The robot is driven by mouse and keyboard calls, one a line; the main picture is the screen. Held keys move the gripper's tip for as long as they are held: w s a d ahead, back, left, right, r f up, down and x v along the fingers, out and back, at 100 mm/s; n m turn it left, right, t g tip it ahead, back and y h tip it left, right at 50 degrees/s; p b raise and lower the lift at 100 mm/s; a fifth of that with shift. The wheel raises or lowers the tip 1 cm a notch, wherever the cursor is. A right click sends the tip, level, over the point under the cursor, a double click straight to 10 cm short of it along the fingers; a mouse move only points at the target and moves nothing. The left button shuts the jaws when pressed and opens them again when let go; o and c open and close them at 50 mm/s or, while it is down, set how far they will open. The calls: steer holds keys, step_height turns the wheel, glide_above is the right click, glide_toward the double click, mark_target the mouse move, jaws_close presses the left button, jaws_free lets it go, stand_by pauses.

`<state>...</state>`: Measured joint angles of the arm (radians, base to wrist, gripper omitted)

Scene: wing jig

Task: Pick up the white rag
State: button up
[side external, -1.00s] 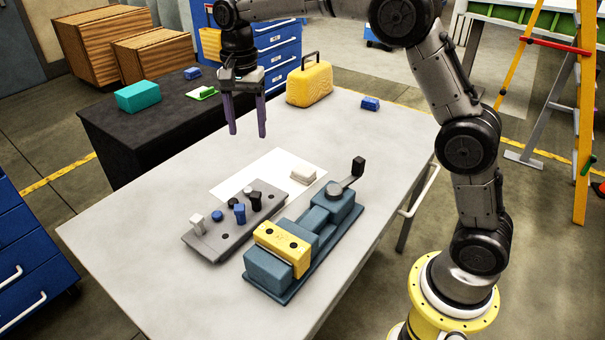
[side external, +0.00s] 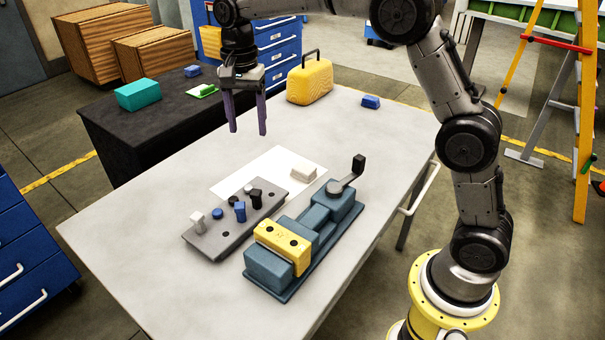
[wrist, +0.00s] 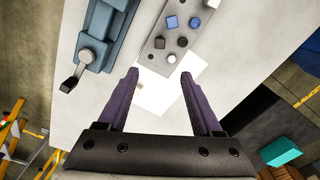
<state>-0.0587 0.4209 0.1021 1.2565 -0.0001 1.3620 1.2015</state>
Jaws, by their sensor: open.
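The white rag (side external: 303,173) looks like a small folded, off-white block. It lies near the right corner of a white sheet (side external: 262,170) on the grey table, close to the blue vise-like fixture. In the wrist view the rag (wrist: 140,86) seems to show as a small pale patch by the left finger, partly hidden. My gripper (side external: 247,131) is open and empty, with its two purple fingers pointing down. It hangs above the table, up and left of the rag in the side view. The open fingers (wrist: 160,74) also show in the wrist view.
A grey peg board (side external: 220,238) with several pegs and a blue fixture (side external: 325,222) with a yellow block (side external: 282,246) and raised black-tipped lever (side external: 357,168) stand near the rag. A yellow case (side external: 310,82) and blue block (side external: 370,102) stand at the back. The table's front left is clear.

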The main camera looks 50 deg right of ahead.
steer(key=o, duration=0.5)
steer(key=m, duration=0.5)
glide_toward(303, 167)
step_height(303, 167, down, 4)
steer(key=shift+f, duration=3.05)
